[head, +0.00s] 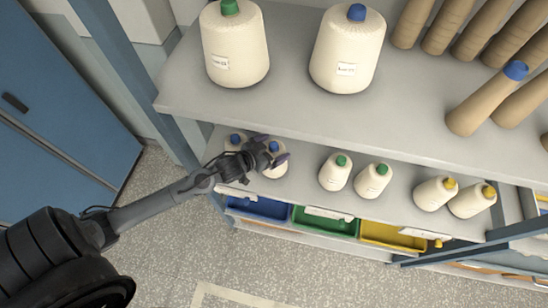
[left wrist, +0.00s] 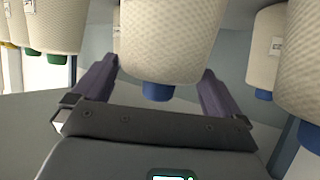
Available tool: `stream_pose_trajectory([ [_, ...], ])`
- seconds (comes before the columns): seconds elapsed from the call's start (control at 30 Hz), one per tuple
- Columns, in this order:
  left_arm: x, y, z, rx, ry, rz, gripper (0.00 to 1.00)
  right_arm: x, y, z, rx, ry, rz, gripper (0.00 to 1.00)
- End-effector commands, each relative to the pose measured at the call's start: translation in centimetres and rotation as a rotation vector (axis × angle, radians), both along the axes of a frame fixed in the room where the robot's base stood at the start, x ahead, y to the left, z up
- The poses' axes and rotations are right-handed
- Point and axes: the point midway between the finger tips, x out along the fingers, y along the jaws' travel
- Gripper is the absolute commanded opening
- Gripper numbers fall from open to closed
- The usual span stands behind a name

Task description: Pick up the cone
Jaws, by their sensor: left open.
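Several cream yarn cones stand on the lower shelf. A blue-tipped cone (head: 275,169) stands at my left gripper (head: 273,153), and its top is partly covered by the fingers. In the left wrist view this cone (left wrist: 168,42) appears upside down, with its blue tip between the two open fingers of the left gripper (left wrist: 155,88). I cannot tell whether either finger touches it. A second blue-tipped cone (head: 235,140) is just left of it, partly hidden by the gripper. My right gripper is not in view.
Green-tipped cones (head: 335,172) and yellow-tipped cones (head: 434,194) stand farther right. Blue (head: 258,208), green (head: 324,222) and yellow (head: 393,237) trays sit below. The upper shelf (head: 290,108) overhangs, carrying large cones and brown tubes. A blue post (head: 172,125) is left of the gripper.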

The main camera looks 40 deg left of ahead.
Motion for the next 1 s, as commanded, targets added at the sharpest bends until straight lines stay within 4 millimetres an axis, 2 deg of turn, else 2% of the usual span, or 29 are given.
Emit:
stream_pose_trajectory([
  [0.33, 0.52, -0.12, -0.3, 0.0, 0.001, -0.001, 1.0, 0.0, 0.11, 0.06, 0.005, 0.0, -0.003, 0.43],
  [0.83, 0.5, -0.11, -0.28, 0.0, 0.0, -0.001, 0.23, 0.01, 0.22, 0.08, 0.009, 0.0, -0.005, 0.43],
  [1.0, 0.56, -0.11, -0.15, 0.0, -0.002, -0.001, 0.21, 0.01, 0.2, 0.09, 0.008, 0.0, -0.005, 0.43],
])
